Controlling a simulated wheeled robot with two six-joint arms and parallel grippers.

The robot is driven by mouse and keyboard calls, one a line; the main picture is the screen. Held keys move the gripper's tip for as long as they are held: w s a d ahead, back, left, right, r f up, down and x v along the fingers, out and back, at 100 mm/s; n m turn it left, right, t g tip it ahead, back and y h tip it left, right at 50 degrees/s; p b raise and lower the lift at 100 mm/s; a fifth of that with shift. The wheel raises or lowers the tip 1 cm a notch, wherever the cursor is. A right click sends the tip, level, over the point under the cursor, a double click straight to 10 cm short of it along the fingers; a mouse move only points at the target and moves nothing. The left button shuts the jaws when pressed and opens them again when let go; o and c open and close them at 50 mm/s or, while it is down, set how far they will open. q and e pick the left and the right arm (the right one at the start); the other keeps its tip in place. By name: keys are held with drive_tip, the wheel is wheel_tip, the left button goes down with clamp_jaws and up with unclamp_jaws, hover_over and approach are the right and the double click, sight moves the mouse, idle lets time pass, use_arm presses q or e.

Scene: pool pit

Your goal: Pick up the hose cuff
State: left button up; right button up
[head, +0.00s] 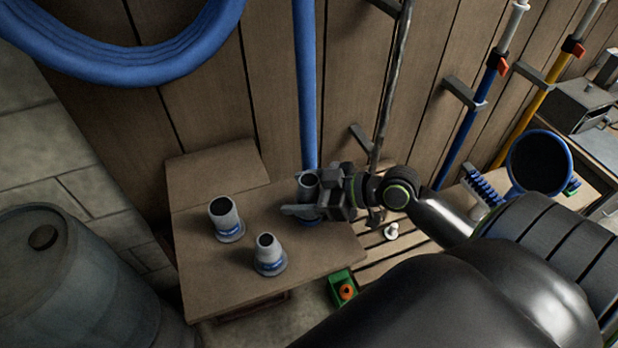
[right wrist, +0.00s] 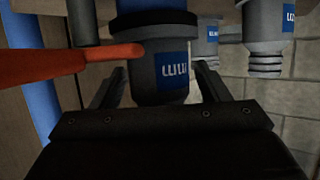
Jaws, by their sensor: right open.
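Three grey hose cuffs with blue bands stand upright on a wooden board in the head view. One cuff (head: 224,216) is at the left, one (head: 268,252) is nearer the front. The third (head: 308,182) is at my right gripper (head: 312,200), which partly hides it. In the right wrist view, the picture is upside down and a dark grey cuff with a blue label (right wrist: 158,72) stands between the two fingers of my right gripper (right wrist: 160,85). The fingers are open, with a visible gap on each side of it. My left gripper is not in view.
The wooden bench (head: 205,285) meets a plank wall, with a blue pipe (head: 305,90) behind the third cuff. A barrel (head: 70,285) stands at left, a green box (head: 342,288) in front. An orange pointed part (right wrist: 70,65) reaches near the cuff in the wrist view.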

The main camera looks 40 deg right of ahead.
drive_tip(key=shift+w+a+f, duration=0.1)
drive_tip(key=shift+w+a, duration=0.05)
drive_tip(key=c, duration=1.1)
drive_tip(key=shift+o, duration=0.2)
drive_tip(key=shift+r, duration=5.05)
